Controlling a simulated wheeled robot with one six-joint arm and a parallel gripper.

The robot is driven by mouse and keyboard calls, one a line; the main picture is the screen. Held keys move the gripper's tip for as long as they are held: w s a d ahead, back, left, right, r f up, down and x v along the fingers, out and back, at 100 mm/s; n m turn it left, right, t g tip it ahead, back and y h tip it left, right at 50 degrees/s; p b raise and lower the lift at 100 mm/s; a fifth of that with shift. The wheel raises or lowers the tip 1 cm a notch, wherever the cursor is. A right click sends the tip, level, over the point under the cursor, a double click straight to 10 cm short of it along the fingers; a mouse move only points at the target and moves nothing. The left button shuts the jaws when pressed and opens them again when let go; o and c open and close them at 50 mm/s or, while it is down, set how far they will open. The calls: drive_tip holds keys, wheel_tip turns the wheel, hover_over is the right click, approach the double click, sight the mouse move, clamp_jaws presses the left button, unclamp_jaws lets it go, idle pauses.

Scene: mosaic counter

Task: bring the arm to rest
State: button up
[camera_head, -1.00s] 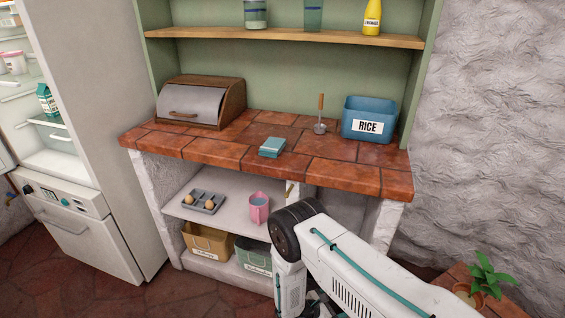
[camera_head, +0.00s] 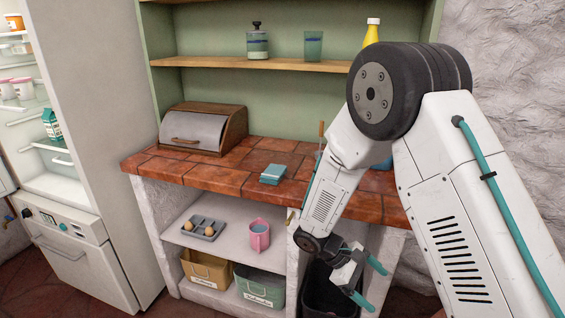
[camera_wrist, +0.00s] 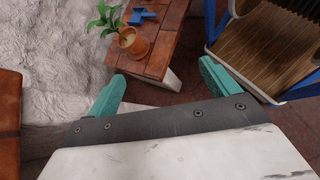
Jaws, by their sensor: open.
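My gripper (camera_head: 371,286) is open and empty, low in front of the right end of the counter in the head view. Its two teal fingers stand well apart, and they also show in the wrist view (camera_wrist: 162,87). My arm is folded with its elbow high on the right. It hides most of the blue rice bin and part of the tiled counter (camera_head: 215,177). A dark bin (camera_head: 325,290) stands under the counter behind my gripper.
The shelf below holds an egg tray (camera_head: 203,228) and a pink jug (camera_head: 259,235).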

drive_tip(key=s+d+r+m+t+y, duration=0.2)
drive_tip(key=s+r+m+y, duration=0.3)
drive_tip(key=s+r, duration=0.6)
drive_tip(key=s+d+r+m+t+y, duration=0.2)
drive_tip(key=s+r+m+y, duration=0.3)
drive_tip(key=s+r, duration=0.6)
wheel_tip(320, 180, up, 7)
drive_tip(key=shift+r+t, duration=0.1)
drive_tip(key=shift+t, duration=0.7)
